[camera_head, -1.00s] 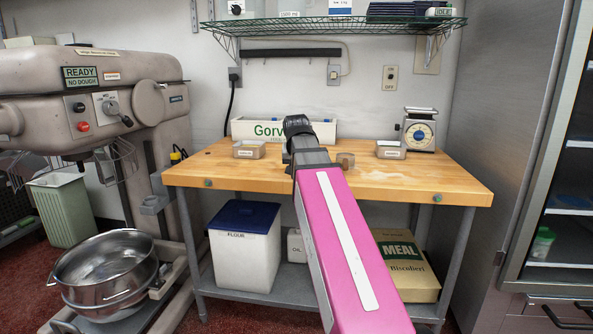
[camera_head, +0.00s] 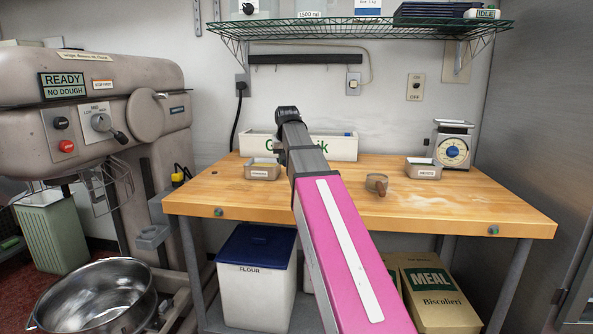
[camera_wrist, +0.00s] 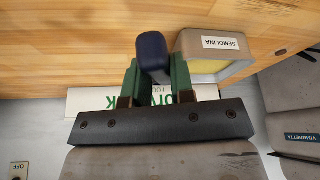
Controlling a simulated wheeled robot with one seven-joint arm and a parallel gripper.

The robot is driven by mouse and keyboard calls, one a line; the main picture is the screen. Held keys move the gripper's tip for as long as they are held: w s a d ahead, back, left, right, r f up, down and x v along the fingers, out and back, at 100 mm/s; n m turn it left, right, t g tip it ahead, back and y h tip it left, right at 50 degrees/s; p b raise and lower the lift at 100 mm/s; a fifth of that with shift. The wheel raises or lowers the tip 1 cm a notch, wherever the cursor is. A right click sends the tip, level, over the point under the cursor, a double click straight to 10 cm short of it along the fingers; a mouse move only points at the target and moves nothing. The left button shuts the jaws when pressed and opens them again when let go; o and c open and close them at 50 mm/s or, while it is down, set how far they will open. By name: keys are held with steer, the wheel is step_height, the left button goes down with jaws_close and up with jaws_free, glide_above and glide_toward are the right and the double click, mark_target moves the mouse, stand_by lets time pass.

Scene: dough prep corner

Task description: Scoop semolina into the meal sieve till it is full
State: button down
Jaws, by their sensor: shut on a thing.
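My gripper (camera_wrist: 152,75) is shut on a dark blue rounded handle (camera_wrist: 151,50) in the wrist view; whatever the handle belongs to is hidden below. The semolina tub (camera_wrist: 206,46), labelled SEMOLINA, stands right beside my fingers there, with pale yellow meal partly visible. In the head view a small labelled tub (camera_head: 262,171), which looks like the same one, stands left of my arm. A small round brownish vessel with a handle (camera_head: 377,184), perhaps the meal sieve, stands on the table right of my arm; its inside is not clear.
The wooden table (camera_head: 460,205) has free room at front right. Another small tub (camera_head: 423,169) and a dial scale (camera_head: 453,146) stand at back right. A white lettered box (camera_head: 340,146) stands at the back. A wire shelf (camera_head: 350,28) hangs above; a mixer (camera_head: 110,100) stands left.

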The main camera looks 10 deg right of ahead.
steer(key=w+a+r+n+y, duration=0.1)
steer(key=w+a+r, duration=0.3)
steer(key=w, duration=0.4)
steer(key=shift+w+a+r+n, duration=0.2)
steer(key=shift+a+n, duration=0.4)
steer(key=shift+n, duration=0.2)
steer(key=shift+f, duration=0.15)
steer(key=g, duration=0.1)
glide_above(263, 169)
steer(key=d, duration=0.2)
steer(key=f, duration=0.5)
steer(key=shift+s+f, duration=0.3)
steer(key=shift+f, duration=0.1)
steer(key=shift+g, duration=0.3)
steer(key=shift+s+f, duration=0.15)
steer(key=shift+f, duration=0.2)
